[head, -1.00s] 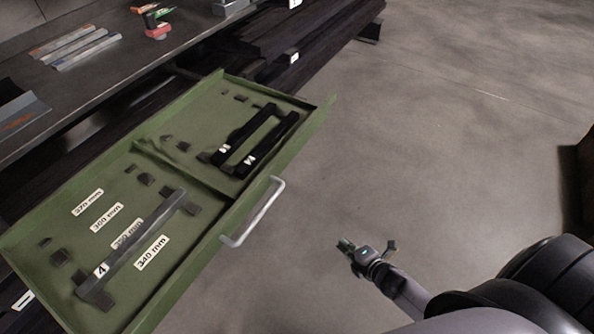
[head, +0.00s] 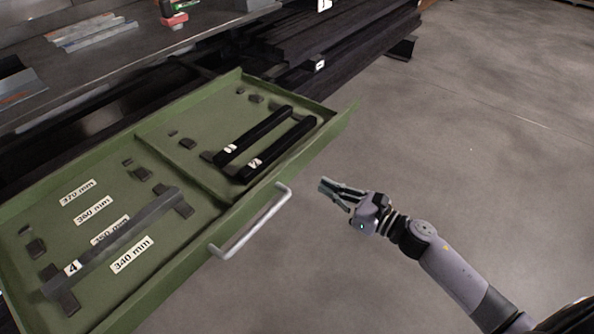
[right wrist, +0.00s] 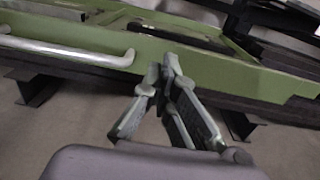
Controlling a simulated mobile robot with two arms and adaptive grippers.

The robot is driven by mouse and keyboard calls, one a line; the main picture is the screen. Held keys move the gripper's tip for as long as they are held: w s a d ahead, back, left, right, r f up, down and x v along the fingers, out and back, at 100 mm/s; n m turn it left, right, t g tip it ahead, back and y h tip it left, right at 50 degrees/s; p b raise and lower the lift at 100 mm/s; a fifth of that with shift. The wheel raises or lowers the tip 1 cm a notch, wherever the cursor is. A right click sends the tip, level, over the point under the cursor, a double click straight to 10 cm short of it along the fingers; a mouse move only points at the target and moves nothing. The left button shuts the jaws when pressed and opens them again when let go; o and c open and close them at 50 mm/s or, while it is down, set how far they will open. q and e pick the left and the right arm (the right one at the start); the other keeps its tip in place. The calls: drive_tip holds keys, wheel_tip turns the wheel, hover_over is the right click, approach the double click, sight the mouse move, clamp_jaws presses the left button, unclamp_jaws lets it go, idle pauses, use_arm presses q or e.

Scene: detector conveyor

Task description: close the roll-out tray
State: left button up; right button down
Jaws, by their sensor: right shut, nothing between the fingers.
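The green roll-out tray (head: 172,262) is pulled out from under the workbench. Its metal handle (head: 250,222) is on the front face. The handle also shows at the upper left of the right wrist view (right wrist: 70,52), with the tray's green front (right wrist: 205,68) ahead of the fingers. My right gripper (head: 326,186) is shut and empty, to the right of the handle and apart from it in the head view. In the right wrist view, the closed fingertips (right wrist: 168,68) point at the tray front, right of the handle's end. My left gripper is not in view.
The tray holds dark bars (head: 275,150) and a grey bar (head: 120,238) beside length labels. The workbench top (head: 60,75) carries metal strips and a red-and-green item (head: 174,18). Open concrete floor (head: 470,160) lies to the right.

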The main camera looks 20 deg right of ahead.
sight(287, 166)
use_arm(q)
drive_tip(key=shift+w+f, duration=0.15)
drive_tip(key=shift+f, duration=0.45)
use_arm(e)
drive_tip(key=x, duration=0.9)
drive_tip(key=shift+w+a, duration=0.2)
drive_tip(key=shift+w, duration=0.1)
